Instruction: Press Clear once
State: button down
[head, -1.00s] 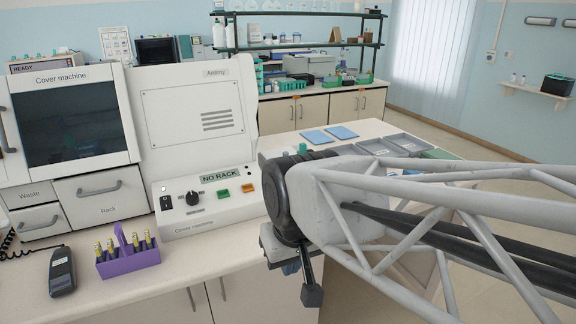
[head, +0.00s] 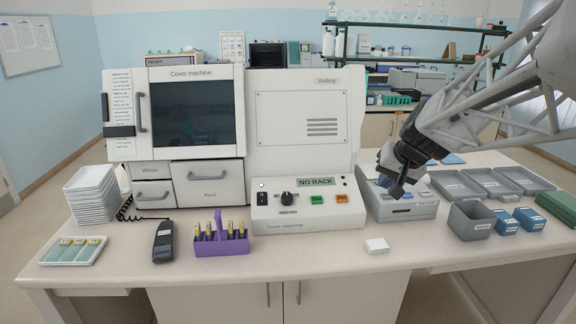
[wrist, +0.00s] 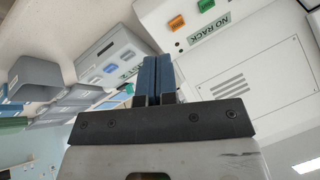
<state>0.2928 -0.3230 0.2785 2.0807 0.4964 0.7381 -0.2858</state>
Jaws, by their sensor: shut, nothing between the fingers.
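The cover machine's control panel (head: 307,207) faces the room with a display reading NO RACK (head: 316,181), a dark knob, a green button (head: 317,199) and an orange button (head: 341,198). A small grey device (head: 412,210) with blue buttons stands just to its right.
A purple rack (head: 221,240) with yellow-topped items and a dark handset (head: 163,242) stand left of the panel. A small white block (head: 377,246) lies in front of the grey device. A grey bin (head: 472,221), blue boxes (head: 505,223) and grey trays (head: 457,184) are at right.

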jog(key=w+d+f+m+t, duration=0.1)
jog(key=w+d+m+t, duration=0.1)
jog(key=w+d, duration=1.05)
jog(key=m+t+h, duration=0.1)
jog(key=m, duration=0.1)
send_over(427, 193)
notch_tip(427, 193, down, 3)
jog(key=shift+d+r, duration=0.1)
jog(key=shift+f, duration=4.4)
jog(key=shift+f, duration=0.75)
jog(key=shift+r, duration=0.75)
jog(key=shift+r, duration=0.15)
